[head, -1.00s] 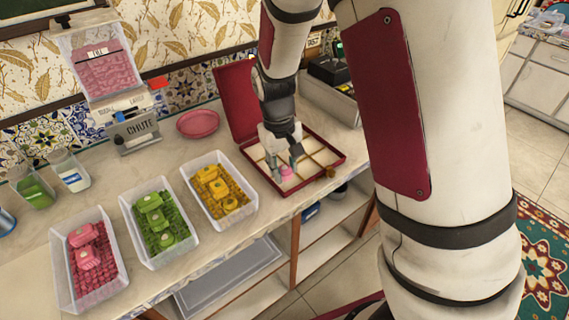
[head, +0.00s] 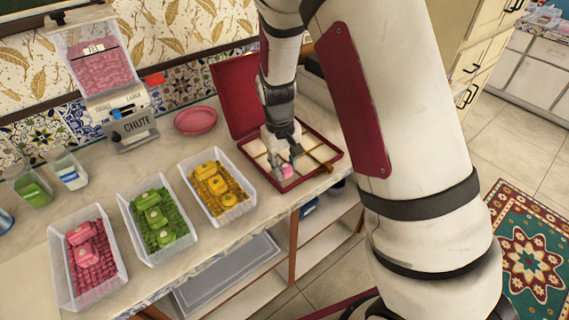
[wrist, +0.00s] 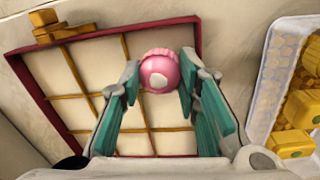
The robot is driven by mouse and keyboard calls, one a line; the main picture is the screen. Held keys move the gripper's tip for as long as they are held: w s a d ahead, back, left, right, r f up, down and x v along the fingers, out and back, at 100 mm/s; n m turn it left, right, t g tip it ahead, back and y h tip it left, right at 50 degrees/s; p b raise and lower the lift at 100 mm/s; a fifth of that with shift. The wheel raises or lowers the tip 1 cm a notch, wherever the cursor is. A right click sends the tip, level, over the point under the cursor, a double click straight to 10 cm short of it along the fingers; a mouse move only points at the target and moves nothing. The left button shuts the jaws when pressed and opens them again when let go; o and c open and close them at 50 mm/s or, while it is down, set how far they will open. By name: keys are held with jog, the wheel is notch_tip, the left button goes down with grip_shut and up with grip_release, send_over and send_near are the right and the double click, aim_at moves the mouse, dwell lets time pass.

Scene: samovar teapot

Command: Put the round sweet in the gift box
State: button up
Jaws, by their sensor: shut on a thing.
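The round sweet (wrist: 158,73) is pink with a pale heart-shaped mark and a scalloped edge. In the wrist view it sits between the two teal fingers of my gripper (wrist: 157,82), which is shut on it. In the head view the pink sweet (head: 285,172) shows low at the fingertips of my gripper (head: 284,161), over the near-left part of the gift box. The gift box (head: 316,180) is dark red, open, with cream compartments split by gold dividers (wrist: 73,70). I cannot tell whether the sweet touches the box floor.
Clear bins of yellow (head: 246,207), green (head: 186,240) and pink sweets (head: 118,290) stand left of the box. A pink plate (head: 196,121) and the chute machine (head: 133,128) are behind them. The raised red lid (head: 234,95) stands at the box's back. A gold piece (wrist: 60,27) rests on its rim.

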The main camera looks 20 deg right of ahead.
jog(key=shift+f, duration=0.5)
jog(key=o, duration=0.9)
jog(key=shift+r, duration=0.15)
jog(key=s+r, duration=0.2)
jog(key=r, duration=0.8)
jog(key=s+r, duration=0.3)
jog(key=r, duration=0.6)
jog(key=s+r+t, duration=0.1)
jog(key=s+r, duration=0.1)
jog(key=s, duration=0.4)
jog(key=s+r+m+t, duration=0.1)
jog(key=s+r+t, duration=0.1)
jog(key=s, duration=0.5)
jog(key=s+r+t+y, duration=0.1)
jog(key=s+r, duration=0.3)
jog(key=s, duration=0.3)
jog(key=shift+s+d+m, duration=0.15)
jog(key=shift+d+m, duration=0.15)
jog(key=shift+m, duration=0.1)
